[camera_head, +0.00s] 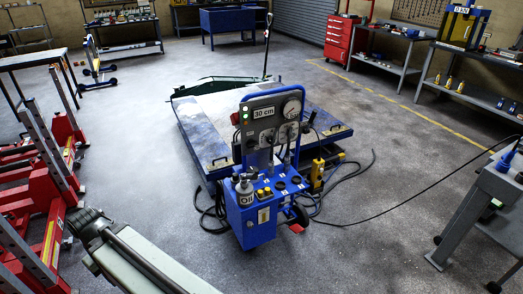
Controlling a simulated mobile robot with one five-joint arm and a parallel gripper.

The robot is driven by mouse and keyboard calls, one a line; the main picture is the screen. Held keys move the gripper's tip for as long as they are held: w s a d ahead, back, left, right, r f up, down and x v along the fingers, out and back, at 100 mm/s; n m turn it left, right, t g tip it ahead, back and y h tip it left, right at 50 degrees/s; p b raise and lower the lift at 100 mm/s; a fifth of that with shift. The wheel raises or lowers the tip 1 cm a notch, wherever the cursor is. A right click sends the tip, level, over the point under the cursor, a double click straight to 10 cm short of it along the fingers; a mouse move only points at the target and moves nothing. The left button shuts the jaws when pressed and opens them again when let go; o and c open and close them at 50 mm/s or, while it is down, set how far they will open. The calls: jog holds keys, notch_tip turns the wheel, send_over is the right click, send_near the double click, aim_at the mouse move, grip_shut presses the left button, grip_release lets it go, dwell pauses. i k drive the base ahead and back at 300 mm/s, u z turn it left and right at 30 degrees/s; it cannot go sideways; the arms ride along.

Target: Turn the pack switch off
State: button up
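The blue power pack (257,218) stands upright on the floor near the middle of the view. Its upright grey panel (262,125) carries a "30 cm" label, a round dial (291,108), a small lit green lamp (245,115) and a red part (235,118) at the left edge. Small dark controls on the panel and yellow and dark parts on the pack's top are too small to tell apart, so I cannot tell which is the switch or how it is set. A grey bottle marked "Oil" (245,191) stands on the pack's top left. I cannot make out my gripper.
A low blue-edged platform (325,130) lies behind the pack. Dark hoses (350,174) loop around the pack, and a cable crosses the floor to the right. Red frames (50,200) stand left; a pale beam-shaped thing (140,262) lies lower left. Floor right of the pack is mostly clear.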

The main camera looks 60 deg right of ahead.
aim_at(251, 143)
jog(key=k, duration=1.5)
jog(key=z, duration=0.4)
jog(key=i, duration=0.95)
jog(key=u, duration=0.05)
